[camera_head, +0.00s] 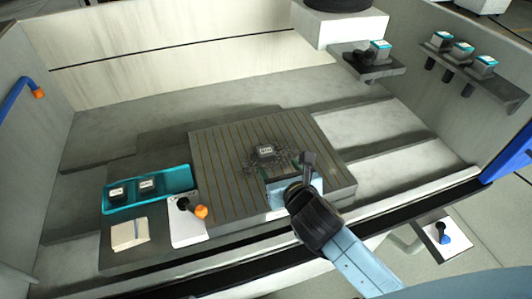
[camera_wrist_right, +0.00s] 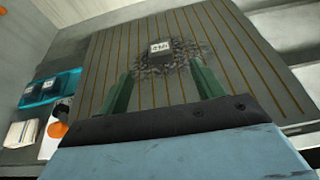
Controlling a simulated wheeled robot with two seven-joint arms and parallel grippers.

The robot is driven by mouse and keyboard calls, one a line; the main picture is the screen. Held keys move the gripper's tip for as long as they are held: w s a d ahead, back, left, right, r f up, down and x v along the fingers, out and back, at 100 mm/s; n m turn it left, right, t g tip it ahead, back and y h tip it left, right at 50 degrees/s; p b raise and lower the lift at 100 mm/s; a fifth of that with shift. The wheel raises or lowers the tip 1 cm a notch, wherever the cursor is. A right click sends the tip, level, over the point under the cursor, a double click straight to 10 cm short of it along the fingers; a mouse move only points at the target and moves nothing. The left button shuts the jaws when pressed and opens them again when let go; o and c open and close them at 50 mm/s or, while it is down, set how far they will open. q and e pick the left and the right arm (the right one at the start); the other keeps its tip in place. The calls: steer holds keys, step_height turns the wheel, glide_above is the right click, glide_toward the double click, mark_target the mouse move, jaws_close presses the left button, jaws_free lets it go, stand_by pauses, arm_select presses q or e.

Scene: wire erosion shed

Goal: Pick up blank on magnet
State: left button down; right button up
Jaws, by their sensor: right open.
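The blank (camera_head: 265,151) is a small dark block with a white label on top. It sits on the striped magnet plate (camera_head: 225,150), with dark chips or filings scattered around it. In the right wrist view the blank (camera_wrist_right: 160,48) lies ahead of the jaws, between their lines. My right gripper (camera_head: 288,172) is open and empty, above the near part of the magnet and short of the blank. Its two green fingers stand wide apart in the wrist view (camera_wrist_right: 163,85). My left gripper is not in view.
A teal tray (camera_head: 168,196) with two labelled blocks lies left of the magnet. A lever with an orange knob (camera_head: 201,211) and a pale stack (camera_head: 129,233) are nearby. Shelves at the back right hold teal-topped blocks (camera_head: 462,48). A blue-knobbed lever (camera_head: 443,237) is at right.

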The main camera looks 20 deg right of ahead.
mark_target(267, 153)
steer(key=x, duration=0.5)
steer(key=shift+w+b, duration=0.15)
steer(key=shift+b, duration=0.15)
steer(key=shift+f+b+x, duration=0.15)
steer(key=shift+b+x, duration=0.1)
steer(key=shift+x, duration=1.1)
steer(key=shift+f+b+x, duration=0.1)
steer(key=shift+b+x, duration=0.1)
steer(key=shift+x, duration=1.2)
steer(key=shift+a, duration=0.1)
steer(key=shift+r, duration=0.1)
steer(key=c, duration=1.3)
